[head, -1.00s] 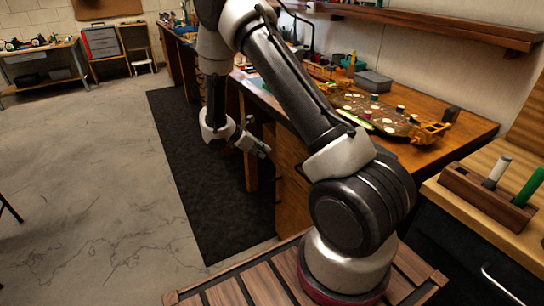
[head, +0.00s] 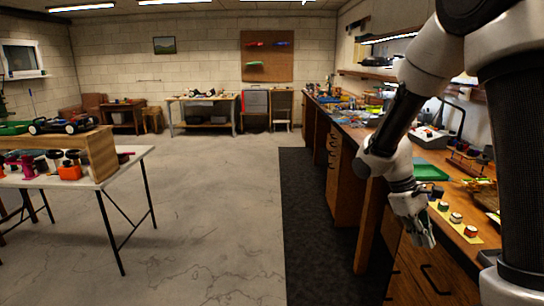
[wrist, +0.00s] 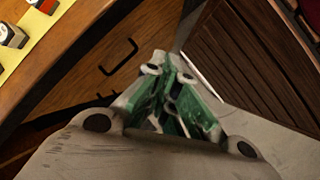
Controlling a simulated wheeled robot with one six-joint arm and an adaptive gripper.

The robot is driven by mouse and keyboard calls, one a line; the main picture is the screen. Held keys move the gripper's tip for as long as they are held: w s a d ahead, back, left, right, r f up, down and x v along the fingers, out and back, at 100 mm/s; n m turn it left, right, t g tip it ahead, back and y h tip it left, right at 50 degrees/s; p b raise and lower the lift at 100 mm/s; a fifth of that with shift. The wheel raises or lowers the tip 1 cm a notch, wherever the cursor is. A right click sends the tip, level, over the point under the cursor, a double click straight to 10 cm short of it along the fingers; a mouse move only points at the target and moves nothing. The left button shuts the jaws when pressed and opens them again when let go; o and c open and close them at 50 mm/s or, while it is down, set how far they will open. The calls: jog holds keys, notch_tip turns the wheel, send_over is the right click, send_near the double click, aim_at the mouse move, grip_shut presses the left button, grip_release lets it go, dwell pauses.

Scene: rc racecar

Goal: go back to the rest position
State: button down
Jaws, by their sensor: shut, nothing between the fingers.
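My gripper (head: 424,238) hangs low in the head view, fingers pointing down, beside the front of the long wooden workbench (head: 402,262). It is apart from the drawers and holds nothing. In the wrist view my gripper (wrist: 172,85) shows its green-grey fingers closed together. The arm comes down from the upper right of the head view, bent at the elbow, in front of the bench.
Small jars (head: 456,218) stand on a yellow strip near the bench edge, close to my gripper. A green tray (head: 430,171) lies behind. A black mat (head: 312,200) runs along the bench. A table with an RC car (head: 64,124) stands left. Open concrete floor lies between.

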jog(key=s+a+r+m+t+y, duration=0.2)
jog(key=s+r+m+t+y, duration=0.2)
jog(key=s+r, duration=1)
notch_tip(320, 180, up, 4)
jog(key=m+t, duration=0.2)
jog(key=t, duration=0.1)
jog(key=shift+s+f+t+y, duration=0.2)
jog(key=shift+s+t+y, duration=0.05)
jog(key=shift+t+y, duration=0.05)
